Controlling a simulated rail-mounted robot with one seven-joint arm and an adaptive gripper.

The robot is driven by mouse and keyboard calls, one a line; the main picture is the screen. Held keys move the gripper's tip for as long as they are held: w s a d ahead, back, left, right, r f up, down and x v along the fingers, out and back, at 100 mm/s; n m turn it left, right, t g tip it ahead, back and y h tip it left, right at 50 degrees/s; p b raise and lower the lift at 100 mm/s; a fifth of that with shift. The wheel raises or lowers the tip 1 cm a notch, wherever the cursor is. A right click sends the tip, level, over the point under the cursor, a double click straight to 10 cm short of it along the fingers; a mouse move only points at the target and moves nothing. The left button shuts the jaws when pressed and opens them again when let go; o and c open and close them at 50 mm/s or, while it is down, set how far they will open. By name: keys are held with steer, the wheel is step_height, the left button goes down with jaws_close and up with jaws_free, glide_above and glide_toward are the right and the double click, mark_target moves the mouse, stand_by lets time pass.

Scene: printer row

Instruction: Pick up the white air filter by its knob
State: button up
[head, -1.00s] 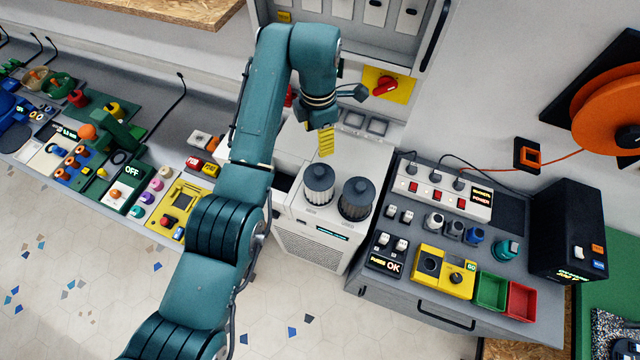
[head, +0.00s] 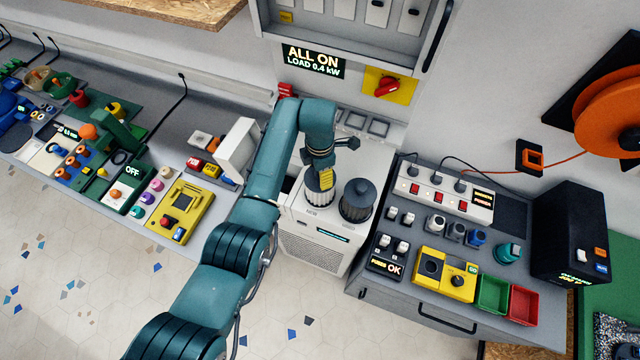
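The white air filter (head: 317,197) is a short pleated cylinder with a dark top. It stands upright at the left on top of the white machine (head: 322,238), above a small "NEW" label. My gripper (head: 325,180), with yellow fingertips, is over the filter's dark top. The gripper hides the knob, so I cannot tell whether the fingers are around it or touching it. I cannot see whether the gripper is open or shut.
A dark grey filter (head: 357,201) stands close to the right of the white one. A grey bench (head: 405,285) with switches and bins is to the right. A white flap (head: 237,150) stands up left of my arm. The wall display (head: 313,61) reads "ALL ON".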

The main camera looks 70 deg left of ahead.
steer(key=shift+r, duration=0.1)
jaws_close()
